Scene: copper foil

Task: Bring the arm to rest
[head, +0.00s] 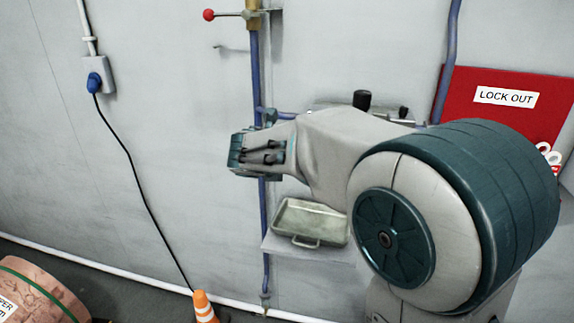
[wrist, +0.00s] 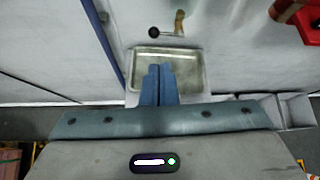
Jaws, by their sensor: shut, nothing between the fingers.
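My arm reaches across the right half of the head view, bent in front of the wall. Its hand shows in front of the blue vertical pipe (head: 262,222). In the wrist view my gripper (wrist: 159,70) has its two blue fingers together with nothing between them. The fingertips overlap the picture of a metal tray (wrist: 190,70); I cannot tell how far apart they are. The fingertips are hard to make out in the head view.
The tray (head: 310,222) sits on a small wall shelf (head: 308,250) below my arm. A red-knobbed valve lever (head: 209,15) sticks out above. A red lock-out board (head: 500,84) is behind my arm. A socket with black cable (head: 137,178), cone (head: 203,306) and copper-coloured roll (head: 48,285) are left.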

